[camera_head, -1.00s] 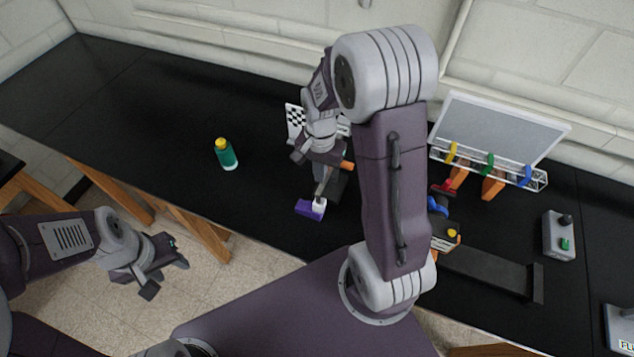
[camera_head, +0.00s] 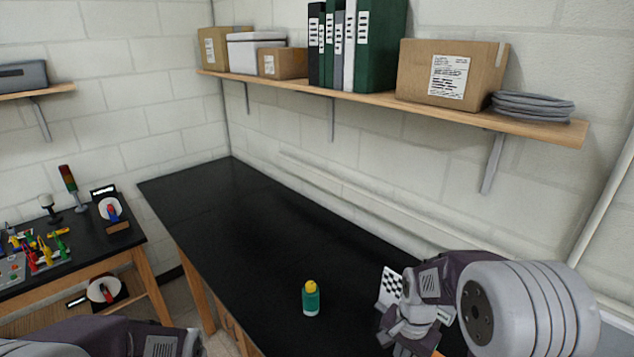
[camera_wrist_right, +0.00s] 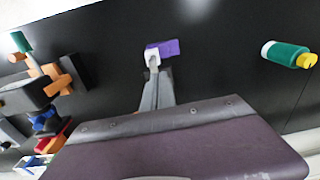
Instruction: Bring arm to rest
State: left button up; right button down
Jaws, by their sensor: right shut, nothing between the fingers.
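My right gripper (camera_wrist_right: 153,66) is shut and empty in the right wrist view, pointing toward the black bench. Its tip overlaps the white part of a purple-and-white block (camera_wrist_right: 166,47) there; I cannot tell whether they touch. In the head view my right arm is bent at the lower right, with its fingertips below the picture edge. My left arm shows only in part at the lower left, and its gripper is out of the picture.
A green bottle with a yellow cap (camera_head: 311,299) stands on the black bench (camera_head: 240,235), also seen in the wrist view (camera_wrist_right: 288,55). A checkered board (camera_head: 390,288) is beside my right wrist. A shelf (camera_head: 350,98) holds boxes and binders. The bench's far part is clear.

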pick_arm(q)
notch_tip(320, 180, down, 11)
jog(key=b, duration=0.7)
pick_arm(e)
jog(key=s+a+f+n, duration=0.3)
jog(key=s+f+n, duration=0.5)
jog(key=f+n, duration=0.1)
jog(key=shift+s+a+f+t, duration=0.25)
jog(key=shift+s+f+t, duration=0.05)
jog(key=shift+f, duration=0.55)
pick_arm(q)
jog(key=shift+a+r, duration=0.1)
pick_arm(e)
jog(key=shift+s, duration=0.1)
